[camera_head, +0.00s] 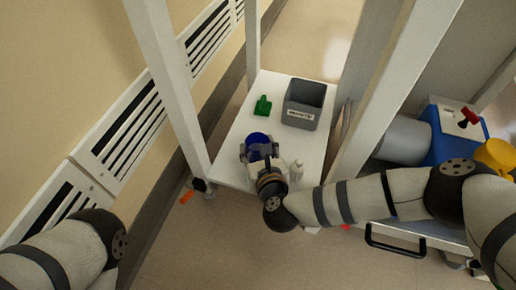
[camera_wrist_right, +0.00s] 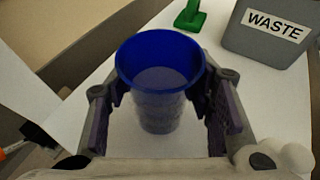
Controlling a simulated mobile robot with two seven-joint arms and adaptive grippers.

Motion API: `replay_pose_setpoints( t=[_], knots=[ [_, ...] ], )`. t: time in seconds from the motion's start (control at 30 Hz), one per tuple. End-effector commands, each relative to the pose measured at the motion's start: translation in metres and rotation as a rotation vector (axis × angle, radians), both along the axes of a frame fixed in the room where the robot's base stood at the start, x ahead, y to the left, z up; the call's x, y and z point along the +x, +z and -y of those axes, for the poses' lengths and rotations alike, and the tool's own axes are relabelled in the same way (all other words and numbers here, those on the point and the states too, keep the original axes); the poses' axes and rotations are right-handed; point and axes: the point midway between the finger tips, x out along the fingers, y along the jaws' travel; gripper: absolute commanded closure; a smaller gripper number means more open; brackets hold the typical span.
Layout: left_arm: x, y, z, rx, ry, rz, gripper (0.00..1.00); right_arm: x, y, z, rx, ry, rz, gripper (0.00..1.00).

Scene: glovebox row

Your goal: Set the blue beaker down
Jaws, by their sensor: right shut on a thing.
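The blue beaker (camera_wrist_right: 158,85) stands upright between the fingers of my right gripper (camera_wrist_right: 160,115) in the wrist view, with pads on both sides of it. In the head view the beaker (camera_head: 259,139) shows as a dark blue rim at the right gripper (camera_head: 260,152), over the near part of the white shelf (camera_head: 235,135). My right gripper is shut on the beaker. Whether the beaker's base touches the shelf I cannot tell. My left arm shows at the lower left, but its gripper is out of view.
A grey bin (camera_head: 304,103) labelled WASTE stands at the shelf's far right, with a green object (camera_head: 262,106) left of it. A small white object (camera_head: 297,168) is right of my gripper. White posts rise at the shelf's corners. The shelf's left part is clear.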

Motion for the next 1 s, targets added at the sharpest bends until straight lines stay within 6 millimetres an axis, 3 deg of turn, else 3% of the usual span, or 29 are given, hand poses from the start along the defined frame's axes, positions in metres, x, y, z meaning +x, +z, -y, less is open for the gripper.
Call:
replay_pose_setpoints(
  t=[0.13, 0.17, 0.23, 0.6, 1.0],
  knots=[
    [0.001, -0.003, 0.000, 0.000, 0.000, -0.001, 0.68, 0.000, -0.004, 0.000, -0.001, -0.001, -0.001, 0.71],
    [0.000, -0.003, 0.000, 0.000, 0.000, 0.000, 0.68, 0.000, -0.004, 0.000, -0.001, -0.001, -0.001, 0.47],
    [0.000, -0.002, 0.000, 0.000, 0.000, 0.000, 0.68, 0.000, -0.003, 0.000, -0.001, -0.001, -0.001, 0.32],
    [0.000, 0.003, 0.000, 0.001, 0.001, 0.001, 0.68, -0.001, 0.003, 0.001, 0.000, -0.001, 0.000, 0.32],
    [0.000, 0.036, -0.004, 0.010, 0.005, 0.026, 0.68, -0.091, 0.043, 0.020, 0.000, -0.001, 0.000, 0.32]
  ],
)
